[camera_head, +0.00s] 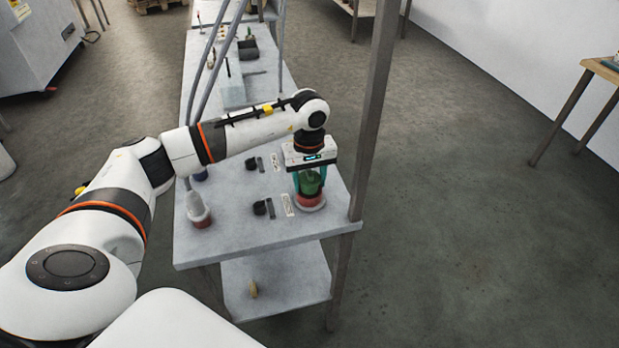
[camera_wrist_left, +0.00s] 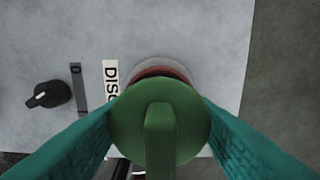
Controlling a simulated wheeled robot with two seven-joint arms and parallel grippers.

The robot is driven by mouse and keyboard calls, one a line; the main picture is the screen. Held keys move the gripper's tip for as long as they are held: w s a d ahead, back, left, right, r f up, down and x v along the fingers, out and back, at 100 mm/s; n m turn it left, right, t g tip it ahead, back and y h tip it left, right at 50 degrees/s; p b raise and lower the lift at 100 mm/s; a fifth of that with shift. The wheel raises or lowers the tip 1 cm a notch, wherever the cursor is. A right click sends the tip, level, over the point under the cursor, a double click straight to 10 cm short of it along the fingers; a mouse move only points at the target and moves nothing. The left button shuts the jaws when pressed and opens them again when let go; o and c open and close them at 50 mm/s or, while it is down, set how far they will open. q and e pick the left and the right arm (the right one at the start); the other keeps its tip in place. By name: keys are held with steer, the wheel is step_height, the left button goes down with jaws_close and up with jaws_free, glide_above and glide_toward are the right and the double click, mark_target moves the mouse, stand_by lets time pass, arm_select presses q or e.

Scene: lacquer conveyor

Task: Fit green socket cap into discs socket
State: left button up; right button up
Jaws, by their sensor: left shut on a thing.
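The green socket cap (camera_head: 310,183) is held between the teal fingers of my left gripper (camera_head: 310,178), near the right end of the grey table. In the left wrist view the cap (camera_wrist_left: 160,125) shows as a round green disc with a raised grip bar, between the two fingers (camera_wrist_left: 158,140). The red-and-white discs socket (camera_head: 310,201) is directly below the cap; its rim also shows behind the cap in the wrist view (camera_wrist_left: 165,67). The cap hides most of the socket, and I cannot tell whether they touch. My right gripper is not in view.
A label (camera_wrist_left: 111,80) starting "DISC", a grey slider strip (camera_wrist_left: 78,84) and a black knob (camera_wrist_left: 47,95) are left of the socket. A white-and-red object (camera_head: 198,208) stands at the table's left. A metal post (camera_head: 371,110) rises at the right edge.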

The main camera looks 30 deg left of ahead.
arm_select(q)
steer(key=shift+f+b, duration=0.3)
steer(key=shift+f, duration=0.1)
steer(key=o, duration=1)
steer(key=shift+o, duration=0.2)
steer(key=shift+r, duration=0.1)
step_height(320, 180, up, 12)
steer(key=shift+f+b, duration=0.1)
steer(key=shift+b, duration=0.55)
